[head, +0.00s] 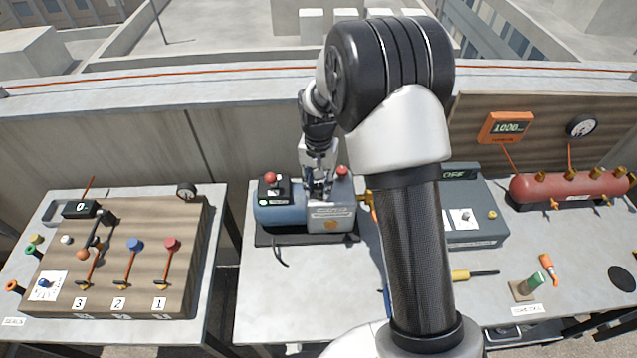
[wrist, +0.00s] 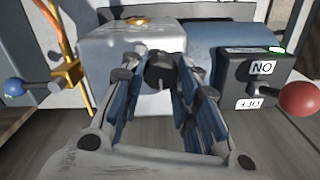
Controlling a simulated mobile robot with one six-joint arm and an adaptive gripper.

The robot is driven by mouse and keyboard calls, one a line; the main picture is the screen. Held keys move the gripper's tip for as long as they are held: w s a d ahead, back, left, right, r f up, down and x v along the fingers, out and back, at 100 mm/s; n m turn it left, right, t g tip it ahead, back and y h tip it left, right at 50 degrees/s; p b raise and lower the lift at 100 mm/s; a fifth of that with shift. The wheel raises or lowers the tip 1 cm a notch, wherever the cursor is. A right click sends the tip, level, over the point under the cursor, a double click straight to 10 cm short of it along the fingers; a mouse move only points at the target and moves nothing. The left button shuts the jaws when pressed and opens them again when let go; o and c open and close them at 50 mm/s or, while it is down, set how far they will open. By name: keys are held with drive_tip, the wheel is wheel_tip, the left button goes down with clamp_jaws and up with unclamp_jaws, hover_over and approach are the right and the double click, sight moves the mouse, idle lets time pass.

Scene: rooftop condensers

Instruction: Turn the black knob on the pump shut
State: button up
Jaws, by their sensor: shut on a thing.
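The pump stands on the right-hand table, with a grey block (head: 333,217) and a blue motor (head: 278,211). In the wrist view, the black knob (wrist: 159,76) sits on the pump's grey housing (wrist: 115,52). My gripper (wrist: 165,82) reaches the knob with one finger on each side and is shut on it. In the head view my gripper (head: 320,188) points down onto the top of the pump, and the knob is hidden there. The fingers partly cover the knob in the wrist view, and its turn angle is hard to tell.
A black ON/OFF switch box (wrist: 258,82) with a red ball lever (wrist: 298,98) is close beside my fingers. A blue ball handle (wrist: 14,86) and brass fitting (wrist: 66,76) are on the other side. A valve board (head: 120,240) stands on the left table.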

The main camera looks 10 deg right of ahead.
sight(319, 187)
drive_tip(key=o, duration=1.1)
drive_tip(key=shift+c, duration=0.2)
wheel_tip(319, 187, up, 12)
drive_tip(key=shift+r, duration=0.1)
idle(0.3)
